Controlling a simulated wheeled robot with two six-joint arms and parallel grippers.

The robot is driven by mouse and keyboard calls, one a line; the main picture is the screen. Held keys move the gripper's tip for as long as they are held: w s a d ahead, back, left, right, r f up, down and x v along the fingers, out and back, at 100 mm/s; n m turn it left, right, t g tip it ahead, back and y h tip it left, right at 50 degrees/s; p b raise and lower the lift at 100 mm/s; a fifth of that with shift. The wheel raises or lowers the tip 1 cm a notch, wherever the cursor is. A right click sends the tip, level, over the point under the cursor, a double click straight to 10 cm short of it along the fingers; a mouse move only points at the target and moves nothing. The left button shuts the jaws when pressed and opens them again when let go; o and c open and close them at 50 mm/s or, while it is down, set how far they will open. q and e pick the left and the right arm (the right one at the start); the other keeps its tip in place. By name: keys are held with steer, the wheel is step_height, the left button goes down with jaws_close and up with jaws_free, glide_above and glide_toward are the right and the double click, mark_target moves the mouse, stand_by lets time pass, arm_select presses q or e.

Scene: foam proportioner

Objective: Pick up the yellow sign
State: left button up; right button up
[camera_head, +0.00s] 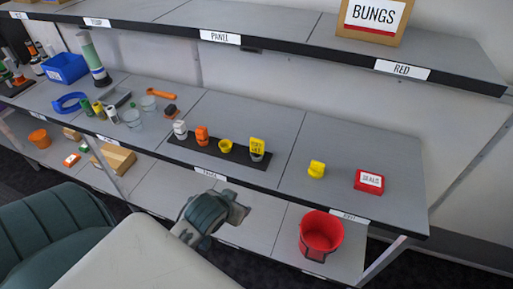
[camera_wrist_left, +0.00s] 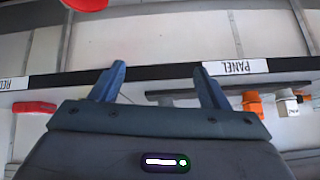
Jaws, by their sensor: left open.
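A yellow sign (camera_head: 257,146) with dark lettering stands upright at the right end of a black strip (camera_head: 219,160) on the middle shelf, apparently in a small grey holder. Another small yellow piece (camera_head: 317,169) sits farther right on the bare shelf; its kind is unclear. My left gripper (camera_head: 240,207) is in front of the shelf edge, below and in front of the sign, apart from it. In the left wrist view its two fingers (camera_wrist_left: 158,82) are spread with nothing between them. I cannot make out the sign there. My right gripper is not in view.
A red box (camera_head: 369,181) lies right of the yellow pieces. Left of the sign on the strip stand a yellow ring (camera_head: 225,145), an orange piece (camera_head: 202,135) and a white piece (camera_head: 180,129). A red bucket (camera_head: 320,235) stands on the lower shelf. The upper shelf (camera_head: 270,30) overhangs behind.

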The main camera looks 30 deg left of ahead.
mark_target(256, 147)
arm_select(q)
steer(key=w+a+r+t, duration=0.1)
steer(key=w+r, duration=0.1)
steer(key=w, duration=0.3)
steer(key=w+a+r+n+t, duration=0.1)
steer(key=w+a+r, duration=0.1)
steer(key=w, duration=0.3)
steer(key=w+a+r+t+y+p, duration=0.1)
steer(key=w+r+t, duration=0.1)
steer(key=w, duration=0.3)
steer(key=shift+w+a+n, duration=0.2)
steer(key=shift+n, duration=0.2)
steer(key=p+x, duration=0.2)
steer(key=x, duration=0.3)
steer(key=shift+d+f, duration=0.2)
steer(key=shift+w+f, duration=0.2)
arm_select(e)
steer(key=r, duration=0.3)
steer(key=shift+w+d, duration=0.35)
arm_select(q)
steer(key=shift+s, duration=0.1)
steer(key=shift+c, duration=0.4)
steer(key=c, duration=1)
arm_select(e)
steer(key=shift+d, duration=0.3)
